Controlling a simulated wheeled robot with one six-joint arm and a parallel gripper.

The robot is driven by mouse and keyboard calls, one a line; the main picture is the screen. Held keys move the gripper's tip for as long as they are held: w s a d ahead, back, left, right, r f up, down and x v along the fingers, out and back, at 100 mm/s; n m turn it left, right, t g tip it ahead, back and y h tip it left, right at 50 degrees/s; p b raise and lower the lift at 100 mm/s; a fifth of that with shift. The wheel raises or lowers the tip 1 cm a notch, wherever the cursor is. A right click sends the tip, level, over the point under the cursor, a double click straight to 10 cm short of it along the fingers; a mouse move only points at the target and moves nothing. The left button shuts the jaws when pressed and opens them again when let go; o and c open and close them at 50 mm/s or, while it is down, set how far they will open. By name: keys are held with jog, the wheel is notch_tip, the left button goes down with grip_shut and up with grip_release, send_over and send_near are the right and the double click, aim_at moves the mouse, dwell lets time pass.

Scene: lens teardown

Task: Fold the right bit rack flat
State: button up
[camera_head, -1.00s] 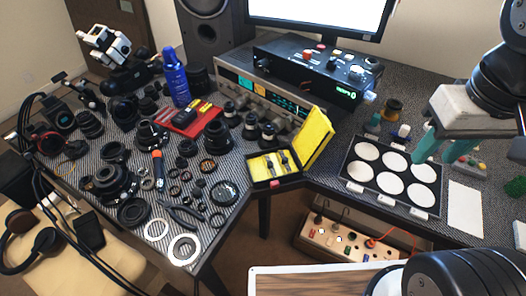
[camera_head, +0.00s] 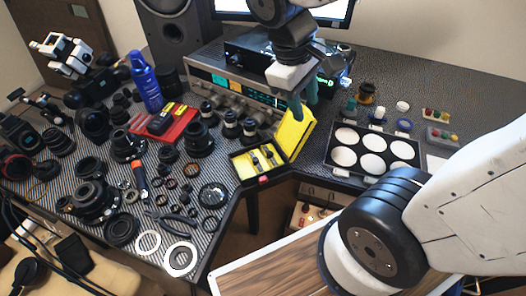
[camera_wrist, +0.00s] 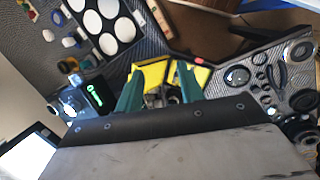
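A small black case with yellow lining (camera_head: 246,171) stands open near the desk's inner corner. Its yellow lid (camera_head: 293,137) is raised on the right side. Two slim dark bit racks lie in it, and the right bit rack (camera_head: 269,154) is nearer the lid. Whether it stands up or lies flat is too small to tell. My gripper (camera_head: 304,106) is above and behind the raised lid, its green fingers apart with nothing visible between them. In the wrist view, the yellow case (camera_wrist: 190,74) and lid (camera_wrist: 148,76) show around and between the fingers, partly hidden by them.
A black tray with white discs (camera_head: 373,152) lies right of the case. Lens parts and rings (camera_head: 213,195) crowd the left side. A red tray (camera_head: 165,125) and a stack of instruments (camera_head: 230,85) stand behind. My arm covers the lower right.

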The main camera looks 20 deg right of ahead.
jog(key=w+a+f+n+h, duration=0.35)
jog(key=w+f+n, duration=0.25)
jog(key=w+f, duration=0.3)
jog(key=n+h, duration=0.3)
jog(key=n, duration=0.4)
send_near(268, 154)
jog(key=shift+s+d+t+y, duration=0.25)
jog(key=shift+d+t, duration=0.15)
jog(key=shift+d, duration=0.05)
jog(key=shift+d+f, duration=0.15)
jog(key=shift+f, duration=0.15)
jog(key=x, duration=0.7)
jog(key=shift+d+f, duration=0.1)
grip_shut()
